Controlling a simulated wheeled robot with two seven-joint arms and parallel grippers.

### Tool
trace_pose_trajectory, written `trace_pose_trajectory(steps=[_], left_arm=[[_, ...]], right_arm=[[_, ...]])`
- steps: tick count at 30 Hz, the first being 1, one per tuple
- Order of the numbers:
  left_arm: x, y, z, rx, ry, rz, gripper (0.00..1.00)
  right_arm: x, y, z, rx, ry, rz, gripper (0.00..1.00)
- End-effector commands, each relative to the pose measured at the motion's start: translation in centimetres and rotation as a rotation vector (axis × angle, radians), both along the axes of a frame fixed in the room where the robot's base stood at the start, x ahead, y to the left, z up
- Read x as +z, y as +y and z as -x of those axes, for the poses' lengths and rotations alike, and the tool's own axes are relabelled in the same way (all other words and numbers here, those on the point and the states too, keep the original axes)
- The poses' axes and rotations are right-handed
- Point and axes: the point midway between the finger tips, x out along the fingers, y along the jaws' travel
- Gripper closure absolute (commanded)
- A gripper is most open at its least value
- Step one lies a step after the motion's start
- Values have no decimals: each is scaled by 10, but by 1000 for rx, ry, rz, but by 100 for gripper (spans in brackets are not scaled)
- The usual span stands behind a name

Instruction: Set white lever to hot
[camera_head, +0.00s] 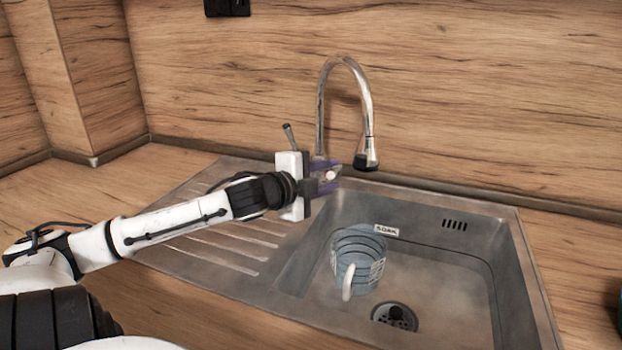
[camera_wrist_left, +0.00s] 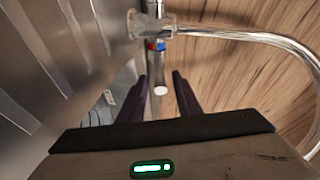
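The white lever (camera_head: 330,175) is at the tap base, partly hidden by my left gripper in the head view. In the left wrist view its white tip (camera_wrist_left: 160,91) points toward the camera, with a red and blue mark (camera_wrist_left: 155,46) behind it on the tap body. My left gripper (camera_head: 333,174) has purple fingers. In the left wrist view the fingers (camera_wrist_left: 160,76) stand apart on either side of the lever, with visible gaps. The chrome tap (camera_head: 368,100) arches up behind the gripper. My right gripper is not in view.
A steel sink (camera_head: 465,270) lies to the right, with a ribbed blue-grey mug (camera_head: 358,250) and a drain (camera_head: 394,317) in it. A ridged drainboard (camera_head: 225,262) runs under my left arm. The oak splashback (camera_head: 480,80) stands close behind the tap.

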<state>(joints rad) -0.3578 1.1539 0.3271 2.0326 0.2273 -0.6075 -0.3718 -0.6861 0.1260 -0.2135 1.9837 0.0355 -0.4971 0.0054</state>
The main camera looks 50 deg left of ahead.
Motion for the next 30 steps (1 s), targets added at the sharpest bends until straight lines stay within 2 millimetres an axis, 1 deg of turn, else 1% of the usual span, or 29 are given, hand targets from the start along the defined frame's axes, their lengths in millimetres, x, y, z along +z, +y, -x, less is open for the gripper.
trace_pose_trajectory(steps=[3, 9, 12, 15, 20, 27, 29, 30], left_arm=[[4, -4, 18, 0, 4, 4, 69], [12, -10, 50, 1, 4, 4, 69], [15, -13, 64, 2, 3, 1, 69], [17, -15, 73, 1, 3, 2, 69], [19, -17, 80, 1, 1, -1, 69], [19, -17, 80, 1, 1, -1, 69], [19, -17, 79, -1, -1, -4, 79], [21, -19, 78, -8, -7, -15, 86]], right_arm=[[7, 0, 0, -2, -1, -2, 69], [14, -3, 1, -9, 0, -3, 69], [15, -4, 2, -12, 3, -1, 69], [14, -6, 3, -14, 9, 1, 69], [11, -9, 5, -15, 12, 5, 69], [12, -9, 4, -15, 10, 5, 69], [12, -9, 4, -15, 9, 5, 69], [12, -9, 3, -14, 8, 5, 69]])
